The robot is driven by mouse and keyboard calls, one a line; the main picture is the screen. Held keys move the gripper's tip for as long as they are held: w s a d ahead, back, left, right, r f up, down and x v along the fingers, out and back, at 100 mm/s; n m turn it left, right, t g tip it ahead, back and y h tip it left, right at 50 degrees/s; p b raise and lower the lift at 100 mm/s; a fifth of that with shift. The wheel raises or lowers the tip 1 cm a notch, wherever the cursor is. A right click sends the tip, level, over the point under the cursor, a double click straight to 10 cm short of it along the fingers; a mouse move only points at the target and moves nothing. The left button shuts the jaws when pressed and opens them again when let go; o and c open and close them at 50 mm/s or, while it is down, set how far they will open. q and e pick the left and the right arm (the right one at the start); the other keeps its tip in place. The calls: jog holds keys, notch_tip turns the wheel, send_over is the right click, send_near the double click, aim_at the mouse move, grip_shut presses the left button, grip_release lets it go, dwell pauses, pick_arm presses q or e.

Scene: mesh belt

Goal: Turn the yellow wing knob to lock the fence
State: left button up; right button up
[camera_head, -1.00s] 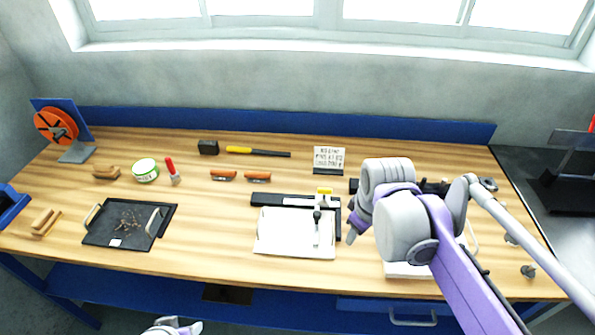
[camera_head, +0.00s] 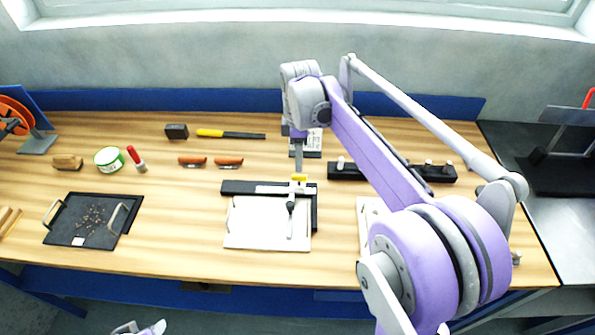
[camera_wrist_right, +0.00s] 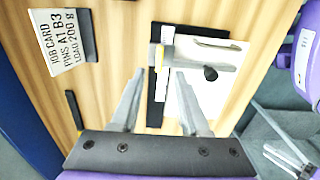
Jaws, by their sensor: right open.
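The yellow wing knob (camera_head: 299,178) sits at the back of a fixture with a black rail (camera_head: 240,187) and a white plate (camera_head: 265,235). In the right wrist view, a yellow part (camera_wrist_right: 167,35) shows beyond the fingertips, partly hidden by a grey bar. A lever with a black ball (camera_head: 291,206) lies over the plate. I cannot tell which part is the fence. My right gripper (camera_head: 299,167) points down just behind the knob. Its fingers (camera_wrist_right: 160,77) are apart and empty. A piece of my left arm (camera_head: 140,328) shows at the bottom edge; its jaws are unclear.
A job card (camera_head: 313,143) stands behind the fixture. A black block with pegs (camera_head: 435,172) lies to the right, under my right arm. A dark tray (camera_head: 75,225) is farther left.

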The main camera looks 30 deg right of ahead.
aim_at(299, 175)
notch_tip(299, 175, down, 6)
jog(key=shift+f, duration=0.1)
jog(key=shift+c, duration=0.3)
grip_shut()
